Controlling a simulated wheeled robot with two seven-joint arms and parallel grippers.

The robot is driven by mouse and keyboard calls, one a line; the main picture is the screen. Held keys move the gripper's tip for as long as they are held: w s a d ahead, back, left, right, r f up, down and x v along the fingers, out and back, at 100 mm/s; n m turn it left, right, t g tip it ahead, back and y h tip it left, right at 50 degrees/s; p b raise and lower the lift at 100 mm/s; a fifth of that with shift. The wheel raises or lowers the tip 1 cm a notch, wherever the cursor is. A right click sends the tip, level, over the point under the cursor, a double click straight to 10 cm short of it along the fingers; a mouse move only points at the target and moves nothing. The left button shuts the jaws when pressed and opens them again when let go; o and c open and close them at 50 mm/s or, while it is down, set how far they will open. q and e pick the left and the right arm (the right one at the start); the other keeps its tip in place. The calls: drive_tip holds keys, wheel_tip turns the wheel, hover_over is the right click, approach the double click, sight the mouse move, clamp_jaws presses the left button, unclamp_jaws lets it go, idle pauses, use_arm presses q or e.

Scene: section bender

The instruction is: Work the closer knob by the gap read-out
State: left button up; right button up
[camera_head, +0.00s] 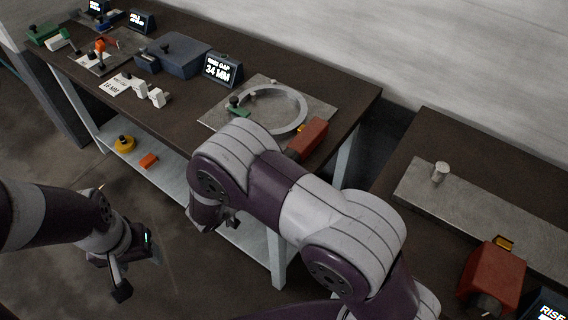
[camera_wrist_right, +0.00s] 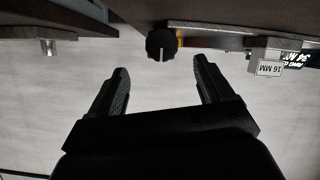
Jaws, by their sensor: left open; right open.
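The gap read-out (camera_head: 222,70) stands at the back of the bench and shows "RING GAP 34 MM". In front of it a grey split ring (camera_head: 301,101) lies on a metal plate. A red housing (camera_head: 312,134) sits at the plate's front right, partly behind my right arm. In the right wrist view a round black knob with a slot (camera_wrist_right: 161,44) lies ahead, between and beyond the open fingers of my right gripper (camera_wrist_right: 160,66), apart from them. In the head view my right gripper (camera_head: 230,216) is mostly hidden by its arm. My left gripper (camera_head: 137,266) is open and empty, low at the left.
The bench also holds a blue box (camera_head: 178,55), white blocks (camera_head: 148,92) and a labelled card (camera_head: 114,86). A second bench at the right carries a grey plate with a peg (camera_head: 440,172) and another red housing (camera_head: 492,275). Open floor lies in front.

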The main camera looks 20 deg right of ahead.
drive_tip(key=x, duration=0.5)
drive_tip(key=shift+w+d+f, duration=0.1)
drive_tip(key=shift+w+d, duration=0.1)
drive_tip(key=shift+w, duration=0.15)
drive_tip(key=shift+w+d+f, duration=0.25)
drive_tip(key=shift+w+d, duration=0.05)
drive_tip(key=shift+d, duration=0.2)
drive_tip(key=shift+c, duration=0.4)
drive_tip(key=c, duration=1)
drive_tip(key=shift+o, duration=0.2)
